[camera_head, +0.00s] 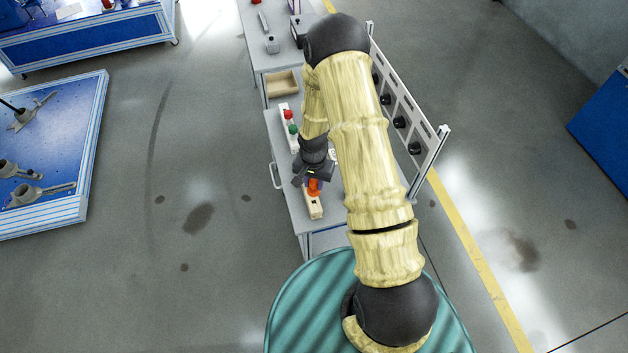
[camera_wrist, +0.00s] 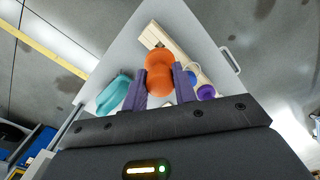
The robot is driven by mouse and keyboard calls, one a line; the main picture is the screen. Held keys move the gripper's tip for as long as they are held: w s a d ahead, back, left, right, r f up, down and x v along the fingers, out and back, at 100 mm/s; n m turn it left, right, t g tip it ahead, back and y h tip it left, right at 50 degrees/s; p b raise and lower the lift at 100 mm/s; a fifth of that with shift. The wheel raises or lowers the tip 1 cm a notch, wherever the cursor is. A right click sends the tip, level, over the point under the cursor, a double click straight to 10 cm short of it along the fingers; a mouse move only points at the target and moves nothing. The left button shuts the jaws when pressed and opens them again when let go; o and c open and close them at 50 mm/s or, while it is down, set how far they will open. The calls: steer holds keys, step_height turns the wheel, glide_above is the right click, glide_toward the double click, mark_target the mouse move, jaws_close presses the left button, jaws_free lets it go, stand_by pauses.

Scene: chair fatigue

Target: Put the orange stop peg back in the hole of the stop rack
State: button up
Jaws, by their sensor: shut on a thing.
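The orange stop peg (camera_wrist: 158,80) is between the two purple fingers of my gripper (camera_wrist: 161,86) in the wrist view, and my gripper is shut on it. The stop rack (camera_wrist: 182,47) is a pale wooden bar on the grey bench, just beyond the peg. A dark spot shows on the rack near the peg's far end; I cannot tell whether it is the hole or shadow. Whether the peg touches the rack is unclear.
In the wrist view, a teal object (camera_wrist: 114,95) lies left of the peg, and blue (camera_wrist: 191,76) and purple (camera_wrist: 206,92) round pieces lie right. In the head view, a red-and-green button box (camera_head: 291,128), a wooden tray (camera_head: 283,83) and an upright panel (camera_head: 406,116) stand along the bench.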

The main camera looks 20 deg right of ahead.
mark_target(314, 190)
steer(key=shift+f+b, duration=0.9)
steer(key=shift+f, duration=0.55)
steer(key=shift+f+b, duration=0.5)
stand_by(1.0)
steer(key=shift+s+f, duration=0.1)
steer(key=shift+f, duration=0.1)
steer(key=shift+f+b, duration=1.2)
steer(key=shift+f, duration=0.2)
steer(key=o, duration=1)
steer(key=shift+r, duration=0.1)
steer(key=shift+r, duration=0.1)
step_height(314, 190, up, 17)
steer(key=shift+r+b, duration=0.1)
steer(key=shift+b, duration=0.85)
